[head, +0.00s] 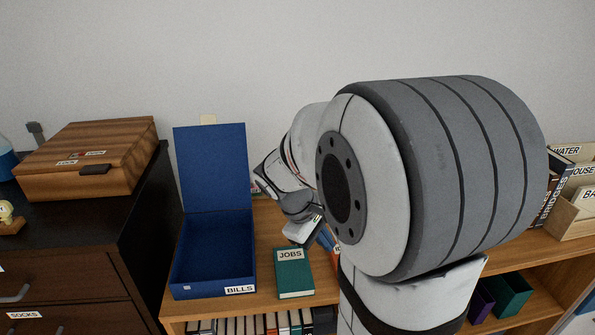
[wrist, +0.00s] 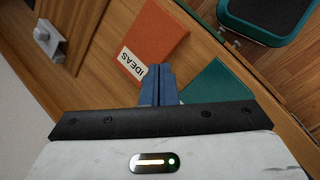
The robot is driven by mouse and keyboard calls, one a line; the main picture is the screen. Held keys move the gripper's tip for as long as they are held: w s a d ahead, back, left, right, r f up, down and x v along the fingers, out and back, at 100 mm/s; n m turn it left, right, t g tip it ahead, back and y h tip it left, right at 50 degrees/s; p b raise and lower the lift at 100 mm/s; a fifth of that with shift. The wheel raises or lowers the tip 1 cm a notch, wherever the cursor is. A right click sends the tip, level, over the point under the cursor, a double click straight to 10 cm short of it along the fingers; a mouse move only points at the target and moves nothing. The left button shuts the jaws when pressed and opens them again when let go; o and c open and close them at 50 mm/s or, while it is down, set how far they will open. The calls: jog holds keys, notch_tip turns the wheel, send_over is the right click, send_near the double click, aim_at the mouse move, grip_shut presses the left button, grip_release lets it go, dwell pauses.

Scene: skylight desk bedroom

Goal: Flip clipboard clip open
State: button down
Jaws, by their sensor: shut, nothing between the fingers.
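I cannot make out a clipboard or its clip for certain in either view. My gripper shows in the wrist view, its blue fingers (wrist: 157,86) pressed together and empty. They point between an orange notebook (wrist: 158,35) labelled IDEAS and a teal notebook (wrist: 214,84). In the head view my gripper (head: 326,239) is low over the wooden desk, just right of the teal JOBS notebook (head: 294,276), partly hidden by my arm. A grey plate with a round knob (wrist: 42,34) is at the wrist view's upper left; I cannot tell what it is.
An open blue box (head: 212,262) labelled BILLS stands left of the notebook, lid upright. A wooden box (head: 88,160) sits on the dark drawer unit (head: 120,215). Books fill the shelf below. A teal-rimmed dark object (wrist: 262,22) is at the wrist view's upper right.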

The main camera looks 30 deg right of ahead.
jog(key=w+d+f+n+h, duration=0.1)
jog(key=w+d, duration=0.1)
jog(key=d, duration=0.1)
jog(key=w+d+n+g+h, duration=0.1)
jog(key=w+d, duration=0.1)
jog(key=d, duration=0.1)
jog(key=w+d+f+n+g+h, duration=0.1)
jog(key=w+d+h, duration=0.1)
jog(key=d, duration=0.1)
jog(key=shift+w+d+f+n+p, duration=0.2)
jog(key=shift+d+f+n+p, duration=0.1)
jog(key=shift+d+n+p, duration=0.1)
jog(key=w+d+f+n+h, duration=0.1)
jog(key=w+d, duration=0.1)
jog(key=d, duration=0.1)
jog(key=w+d+f+n+h, duration=0.2)
jog(key=d, duration=0.1)
jog(key=w+d+f+n+h, duration=0.1)
jog(key=w+d+f+n, duration=0.1)
jog(key=d, duration=0.1)
jog(key=shift+w+p, duration=0.35)
jog(key=shift+r, duration=0.1)
jog(key=p+x, duration=0.2)
jog(key=x, duration=0.8)
jog(key=shift+s+r, duration=0.1)
jog(key=shift+r, duration=0.05)
